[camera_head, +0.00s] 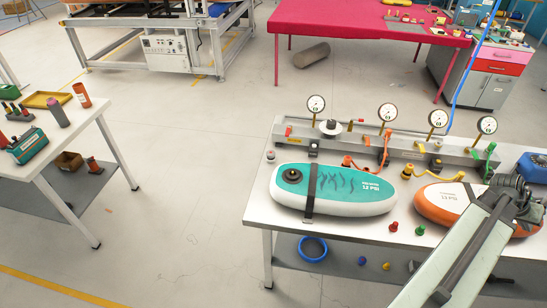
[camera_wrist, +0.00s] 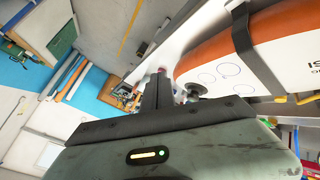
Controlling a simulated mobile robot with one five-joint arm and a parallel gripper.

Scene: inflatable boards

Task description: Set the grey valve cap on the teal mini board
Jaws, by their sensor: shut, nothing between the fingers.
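The teal mini board (camera_head: 345,182) lies flat on the white workbench, with a black strap across it and a round black valve near its left end. A small grey cap-like piece (camera_head: 271,156) stands on the bench just behind the board's left end; I take it for the grey valve cap. My gripper (camera_head: 524,192) is over the orange board (camera_head: 435,202), well to the right of both. In the wrist view my gripper (camera_wrist: 158,80) is shut and empty, with the orange board (camera_wrist: 210,62) close to its right. I cannot make out the grey cap there.
A grey rail (camera_head: 358,145) with several gauges runs along the back of the bench. Red (camera_head: 393,227) and green (camera_head: 420,230) caps lie near the front edge. A blue ring (camera_head: 312,248) is on the lower shelf. Open floor lies left of the bench.

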